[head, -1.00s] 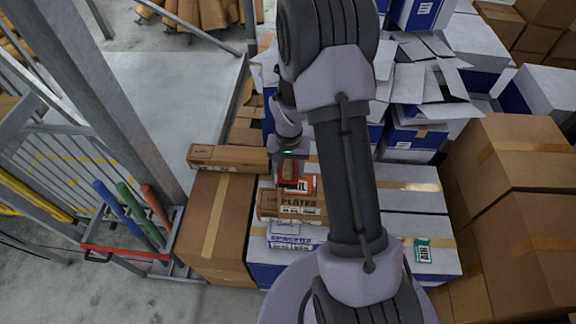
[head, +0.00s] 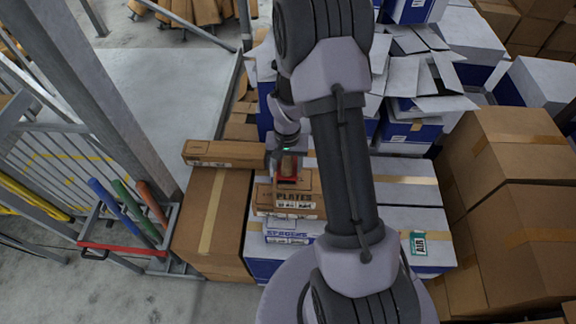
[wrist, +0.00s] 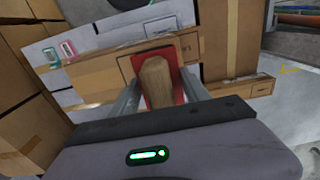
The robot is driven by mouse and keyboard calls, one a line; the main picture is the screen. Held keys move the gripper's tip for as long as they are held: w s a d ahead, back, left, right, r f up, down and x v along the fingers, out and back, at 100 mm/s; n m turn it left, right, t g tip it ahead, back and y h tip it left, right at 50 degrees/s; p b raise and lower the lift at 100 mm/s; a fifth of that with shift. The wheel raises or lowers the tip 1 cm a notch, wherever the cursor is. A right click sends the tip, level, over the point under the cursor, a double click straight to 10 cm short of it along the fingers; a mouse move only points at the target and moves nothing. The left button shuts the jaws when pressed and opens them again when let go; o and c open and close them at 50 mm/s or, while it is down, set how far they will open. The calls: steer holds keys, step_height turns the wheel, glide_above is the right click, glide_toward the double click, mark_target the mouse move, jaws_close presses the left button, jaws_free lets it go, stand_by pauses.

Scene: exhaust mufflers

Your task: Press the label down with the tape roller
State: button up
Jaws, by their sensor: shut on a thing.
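My gripper (head: 287,160) is shut on a tool with a tan wooden handle (wrist: 155,80) and a red part (wrist: 165,58), which I take for the tape roller. The red part also shows below my gripper in the head view (head: 288,170). The tool is over the brown carton marked PLATES (head: 290,200); I cannot tell whether it touches the carton. This carton also shows in the wrist view (wrist: 105,75). I cannot make out a loose label under the tool; the tool and my gripper cover that spot.
A white-and-blue pack (head: 288,232) lies in front of the PLATES carton. A long brown carton (head: 222,154) lies at its left. A green AIR card (head: 418,243) lies on the white boxes at right. Tall brown boxes (head: 520,210) stand far right. A tube rack (head: 125,250) stands left.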

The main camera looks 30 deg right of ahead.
mark_target(288, 158)
steer(key=shift+d+r+p, duration=0.15)
steer(key=shift+r+p, duration=0.3)
steer(key=shift+r, duration=0.4)
steer(key=shift+r+p, duration=1.05)
steer(key=shift+r, duration=0.8)
